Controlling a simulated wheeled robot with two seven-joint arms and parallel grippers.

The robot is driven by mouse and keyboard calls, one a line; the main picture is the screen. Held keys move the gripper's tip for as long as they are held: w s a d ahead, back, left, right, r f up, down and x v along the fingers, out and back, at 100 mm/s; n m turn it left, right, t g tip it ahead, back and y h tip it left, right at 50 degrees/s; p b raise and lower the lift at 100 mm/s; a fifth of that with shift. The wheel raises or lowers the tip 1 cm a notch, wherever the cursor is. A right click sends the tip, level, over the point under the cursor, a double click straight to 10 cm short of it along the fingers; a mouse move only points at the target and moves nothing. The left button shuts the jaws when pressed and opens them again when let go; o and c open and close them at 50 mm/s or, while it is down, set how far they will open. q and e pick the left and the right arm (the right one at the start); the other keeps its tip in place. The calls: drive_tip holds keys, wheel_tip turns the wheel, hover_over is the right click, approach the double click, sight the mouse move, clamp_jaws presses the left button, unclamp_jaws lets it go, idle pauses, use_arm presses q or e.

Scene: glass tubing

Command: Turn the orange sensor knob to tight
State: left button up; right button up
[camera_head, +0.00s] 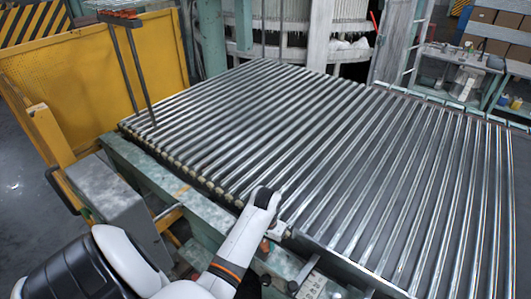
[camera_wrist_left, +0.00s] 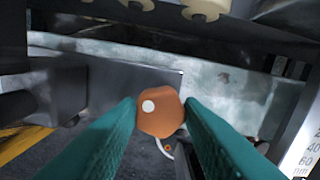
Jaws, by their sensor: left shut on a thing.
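The orange sensor knob (camera_wrist_left: 165,122) is in the middle of the left wrist view. It is rounded and faceted, with a white dot on its face toward the upper left. The two teal fingers of my left gripper (camera_wrist_left: 162,118) are at its left and right sides, shut on it. In the head view my left arm reaches over the near edge of the roller bed, and its wrist bends down there; the fingers are mostly hidden. A small orange patch below the wrist may be the knob. My right gripper is in neither view.
A wide bed of metal rollers (camera_head: 330,150) fills the middle of the head view. A yellow panel (camera_head: 100,70) stands at the left. A grey box (camera_head: 110,192) is left of my arm. A white scale with numbers (camera_wrist_left: 306,150) is at the wrist view's right edge.

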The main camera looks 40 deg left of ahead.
sight(266, 243)
use_arm(q)
drive_tip(key=m, duration=0.5)
drive_tip(key=shift+w+a+r+m, duration=0.1)
drive_tip(key=shift+m, duration=0.2)
drive_tip(key=m, duration=0.5)
drive_tip(key=shift+m, duration=0.3)
drive_tip(key=o, duration=1)
wheel_tip(266, 243, up, 12)
drive_tip(key=b, duration=0.2)
drive_tip(key=shift+b, duration=0.3)
